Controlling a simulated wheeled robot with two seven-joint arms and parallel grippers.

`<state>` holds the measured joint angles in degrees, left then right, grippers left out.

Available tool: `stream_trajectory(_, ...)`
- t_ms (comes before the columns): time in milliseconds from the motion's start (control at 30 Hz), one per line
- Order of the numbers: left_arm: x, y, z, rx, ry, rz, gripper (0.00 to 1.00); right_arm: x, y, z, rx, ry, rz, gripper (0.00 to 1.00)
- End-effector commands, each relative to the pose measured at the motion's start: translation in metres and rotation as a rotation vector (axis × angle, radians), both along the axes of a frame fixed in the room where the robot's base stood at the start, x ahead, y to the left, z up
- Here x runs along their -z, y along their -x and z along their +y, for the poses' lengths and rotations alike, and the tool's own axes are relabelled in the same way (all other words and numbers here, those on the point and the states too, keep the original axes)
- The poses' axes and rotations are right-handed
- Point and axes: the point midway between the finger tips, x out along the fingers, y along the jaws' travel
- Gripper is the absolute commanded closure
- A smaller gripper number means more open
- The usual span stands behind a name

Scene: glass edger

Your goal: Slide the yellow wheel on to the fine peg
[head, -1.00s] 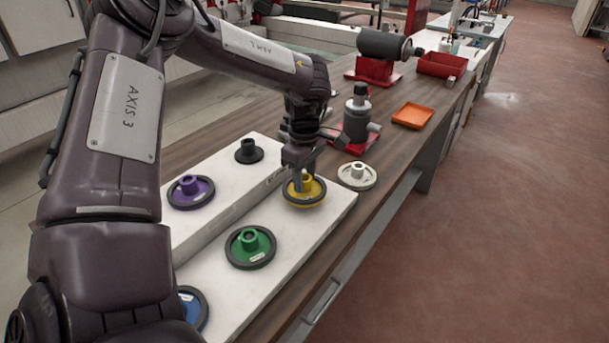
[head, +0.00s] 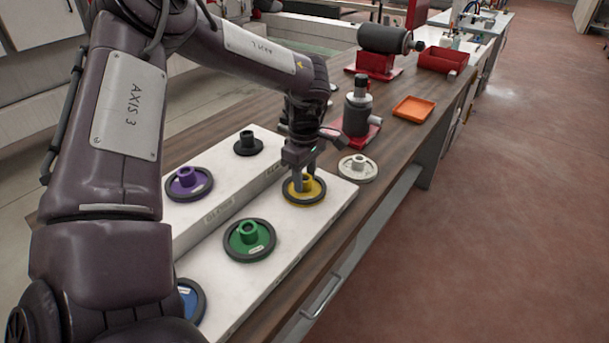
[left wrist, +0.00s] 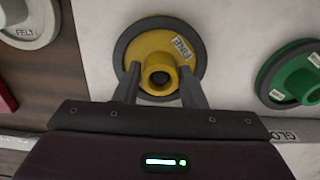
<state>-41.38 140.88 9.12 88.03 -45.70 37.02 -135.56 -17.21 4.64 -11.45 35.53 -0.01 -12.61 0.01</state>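The yellow wheel (head: 317,194), with a dark rim and a tag reading FINE, lies flat on the lower white step of the board (head: 285,238). It also shows in the left wrist view (left wrist: 150,45). My left gripper (head: 305,176) is down over it, one finger on each side of its raised yellow hub. In the left wrist view the fingertips (left wrist: 159,70) are very close to the hub; I cannot tell whether they press on it. I cannot make out a peg marked fine. My right gripper is out of view.
Green (head: 249,239), blue (head: 190,300), purple (head: 188,182) and black (head: 248,145) wheels sit on the board. A pale wheel (head: 357,168), tagged FELT, lies on the table beside it. Grey spindle machine (head: 356,118) and orange tray (head: 413,108) stand beyond.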

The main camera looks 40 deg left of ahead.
Motion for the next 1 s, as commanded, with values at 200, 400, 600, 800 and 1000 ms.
stream_trajectory(200,-0.001,0.0,0.0,0.0,0.0,-0.001,0.38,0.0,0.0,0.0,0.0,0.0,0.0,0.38)
stream_trajectory(400,0.0,0.0,0.0,-0.001,0.0,0.001,0.38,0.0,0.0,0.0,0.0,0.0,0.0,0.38)
stream_trajectory(600,-0.013,-0.001,0.0,0.0,-0.002,-0.002,0.38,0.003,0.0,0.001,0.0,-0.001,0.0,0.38)
stream_trajectory(800,-0.048,-0.001,0.0,0.0,-0.005,-0.004,0.38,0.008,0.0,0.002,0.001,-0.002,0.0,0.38)
stream_trajectory(1000,-0.074,-0.001,0.0,0.0,-0.002,-0.002,0.38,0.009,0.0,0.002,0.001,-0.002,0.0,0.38)
